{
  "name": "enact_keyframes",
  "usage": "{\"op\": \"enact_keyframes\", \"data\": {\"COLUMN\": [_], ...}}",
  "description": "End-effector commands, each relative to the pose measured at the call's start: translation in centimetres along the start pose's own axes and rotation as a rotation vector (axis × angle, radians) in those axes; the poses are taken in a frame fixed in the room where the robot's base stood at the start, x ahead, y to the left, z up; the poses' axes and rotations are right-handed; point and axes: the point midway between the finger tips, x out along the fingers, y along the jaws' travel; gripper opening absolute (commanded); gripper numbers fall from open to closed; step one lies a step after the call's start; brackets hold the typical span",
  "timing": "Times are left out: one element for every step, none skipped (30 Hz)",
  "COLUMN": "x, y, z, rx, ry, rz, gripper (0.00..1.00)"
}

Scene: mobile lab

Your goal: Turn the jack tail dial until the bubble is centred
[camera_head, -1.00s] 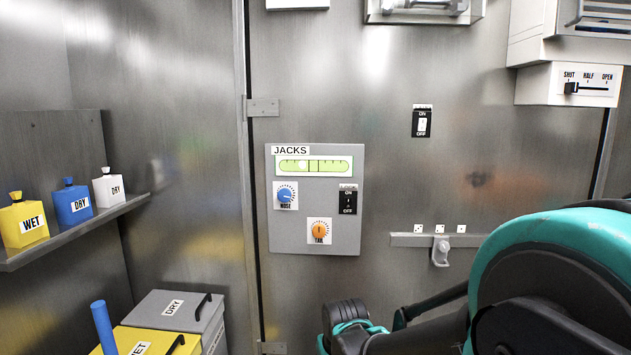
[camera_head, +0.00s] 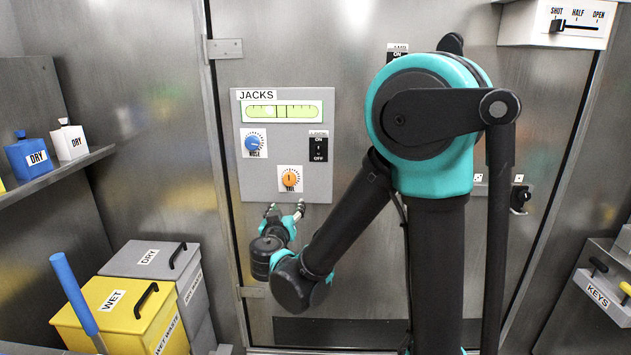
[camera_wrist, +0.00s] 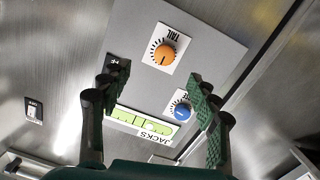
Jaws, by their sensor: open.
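The orange tail dial (camera_head: 290,179) sits low on the grey jacks panel (camera_head: 258,190), with a small dark mark on its face. It also shows in the wrist view (camera_wrist: 164,55), where the picture is turned over. The green bubble level (camera_head: 283,110) is at the panel's top; its pale bubble lies left of the centre marks. The blue nose dial (camera_head: 252,143) is above and left of the tail dial. My gripper (camera_head: 286,210) is open and empty, just below the panel and the tail dial. In the wrist view its fingers (camera_wrist: 153,105) stand wide apart.
A black on/off switch (camera_head: 318,147) is right of the dials on the panel. Yellow wet (camera_head: 125,318) and grey dry (camera_head: 150,259) bins stand lower left. A blue handle (camera_head: 75,290) rises before them. A shelf (camera_head: 60,173) holds bottles at left.

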Motion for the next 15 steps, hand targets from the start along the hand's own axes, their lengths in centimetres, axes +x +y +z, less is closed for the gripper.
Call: {"op": "enact_keyframes", "data": {"x": [-0.4,-0.5,-0.7,-0.7,-0.7,-0.5,-0.3,0.0,0.5,0.9,1.4,2.1,2.7,3.2,4.1], "y": [-1.4,-1.9,-2.3,-2.5,-2.7,-2.7,-2.8,-2.7,-2.7,-2.7,-2.7,-2.6,-2.6,-2.7,-2.7], "z": [-0.7,-1.0,-1.3,-1.4,-1.5,-1.6,-1.6,-1.7,-1.7,-1.7,-1.7,-1.7,-1.8,-1.8,-1.9], "rx": [0.007,0.010,0.016,0.017,0.018,0.019,0.020,0.020,0.020,0.020,0.020,0.020,0.020,0.020,0.019], "ry": [0.030,0.044,0.057,0.064,0.069,0.072,0.073,0.072,0.071,0.071,0.071,0.070,0.070,0.070,0.070], "rz": [-0.020,-0.027,-0.034,-0.037,-0.038,-0.039,-0.039,-0.038,-0.037,-0.036,-0.035,-0.035,-0.035,-0.034,-0.034], "gripper": [0.61,0.61,0.61,0.61,0.61,0.61,0.61,0.61,0.61,0.61,0.61,0.61,0.61,0.61,0.61]}}
